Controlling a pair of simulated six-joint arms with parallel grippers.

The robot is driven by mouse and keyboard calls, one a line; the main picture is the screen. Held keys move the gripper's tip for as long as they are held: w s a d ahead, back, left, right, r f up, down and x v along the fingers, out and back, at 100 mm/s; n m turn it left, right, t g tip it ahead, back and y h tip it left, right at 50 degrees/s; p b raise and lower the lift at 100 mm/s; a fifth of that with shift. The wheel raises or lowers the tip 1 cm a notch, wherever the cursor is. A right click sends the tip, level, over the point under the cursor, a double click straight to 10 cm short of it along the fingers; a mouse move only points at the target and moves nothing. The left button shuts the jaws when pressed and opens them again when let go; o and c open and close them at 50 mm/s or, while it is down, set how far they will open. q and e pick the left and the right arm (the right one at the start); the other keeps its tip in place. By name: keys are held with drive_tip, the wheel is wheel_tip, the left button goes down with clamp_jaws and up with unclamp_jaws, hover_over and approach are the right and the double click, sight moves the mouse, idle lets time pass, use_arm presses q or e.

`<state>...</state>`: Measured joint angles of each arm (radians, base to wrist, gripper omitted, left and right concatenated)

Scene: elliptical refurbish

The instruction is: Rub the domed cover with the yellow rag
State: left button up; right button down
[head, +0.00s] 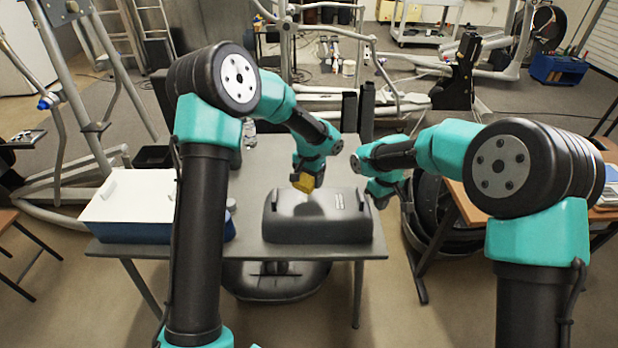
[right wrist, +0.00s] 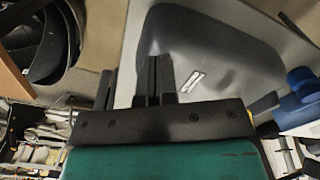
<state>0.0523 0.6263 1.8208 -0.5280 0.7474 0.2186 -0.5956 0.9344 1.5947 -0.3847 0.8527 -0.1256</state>
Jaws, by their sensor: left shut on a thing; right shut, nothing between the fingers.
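The dark grey domed cover (head: 320,226) lies on the grey table near its front edge; a light label marks its top. It also fills the upper middle of the right wrist view (right wrist: 215,45). My left gripper (head: 305,178) is shut on the yellow rag (head: 303,184), at the cover's back upper edge, left of its middle. I cannot tell whether the rag touches the cover. My right gripper (head: 380,198) is by the cover's right end. In the right wrist view its fingers (right wrist: 154,78) are together and empty, in front of the cover.
A blue bin with a white lid (head: 130,198) stands on the table's left part. A clear bottle (head: 249,133) stands further back. A wooden table (head: 463,205) is at the right. The grey table top (head: 262,165) is bare behind the cover's left side.

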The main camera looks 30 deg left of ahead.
sight(309, 177)
wheel_tip(309, 177, up, 10)
idle(0.4)
use_arm(q)
drive_tip(key=shift+r, duration=0.15)
drive_tip(key=shift+r, duration=1.4)
